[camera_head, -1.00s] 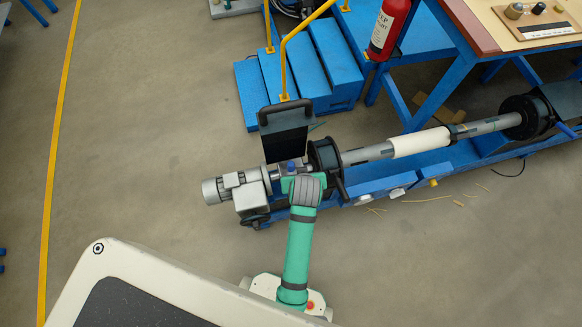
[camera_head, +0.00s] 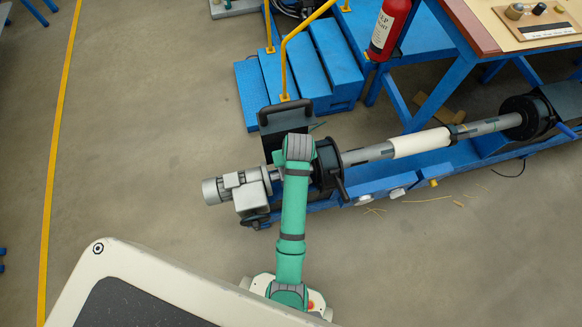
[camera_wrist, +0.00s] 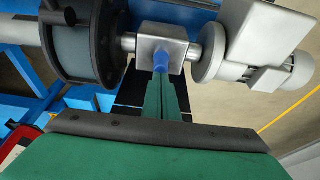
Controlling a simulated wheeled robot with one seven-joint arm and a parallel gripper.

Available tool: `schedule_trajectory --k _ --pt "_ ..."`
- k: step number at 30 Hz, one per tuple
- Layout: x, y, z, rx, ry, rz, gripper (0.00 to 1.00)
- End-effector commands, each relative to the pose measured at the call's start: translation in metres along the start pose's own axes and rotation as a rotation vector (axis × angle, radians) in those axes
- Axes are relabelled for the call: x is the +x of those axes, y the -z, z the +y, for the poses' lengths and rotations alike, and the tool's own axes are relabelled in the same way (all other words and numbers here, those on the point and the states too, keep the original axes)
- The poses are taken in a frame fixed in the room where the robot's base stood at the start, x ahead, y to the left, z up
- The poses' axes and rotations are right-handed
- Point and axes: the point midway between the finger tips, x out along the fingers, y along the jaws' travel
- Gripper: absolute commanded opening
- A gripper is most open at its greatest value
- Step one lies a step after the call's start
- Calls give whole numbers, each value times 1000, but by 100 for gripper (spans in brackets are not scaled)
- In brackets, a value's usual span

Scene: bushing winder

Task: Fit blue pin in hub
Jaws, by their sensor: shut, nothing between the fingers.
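The hub is a grey metal block (camera_wrist: 162,47) on the winder's shaft, between the black flange and the motor, in the wrist view. The blue pin (camera_wrist: 161,60) stands at the block's near face. Its far end meets the block, but how deep it sits cannot be seen. My gripper (camera_wrist: 163,76) has its green fingers together, pointing at the pin, with the tips close to its near end. Whether the tips touch it cannot be told. In the head view my green arm covers the pin and hub area.
The grey motor (camera_wrist: 260,45) is right of the hub and the black flange (camera_wrist: 90,40) left of it in the wrist view. A black panel with a handle (camera_head: 285,115) stands behind the winder. Blue steps (camera_head: 330,60) are beyond. Floor at left is open.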

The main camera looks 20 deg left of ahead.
Motion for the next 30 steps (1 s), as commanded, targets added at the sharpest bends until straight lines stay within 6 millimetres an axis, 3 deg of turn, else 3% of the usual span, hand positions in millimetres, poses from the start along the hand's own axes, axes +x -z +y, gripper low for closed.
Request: schedule_trajectory --k 6,17,30 --pt "12 -1 0 0 1 -2 0" --pt "16 -6 -1 0 5 -14 0" --pt "-11 6 -1 -1 3 -5 0"
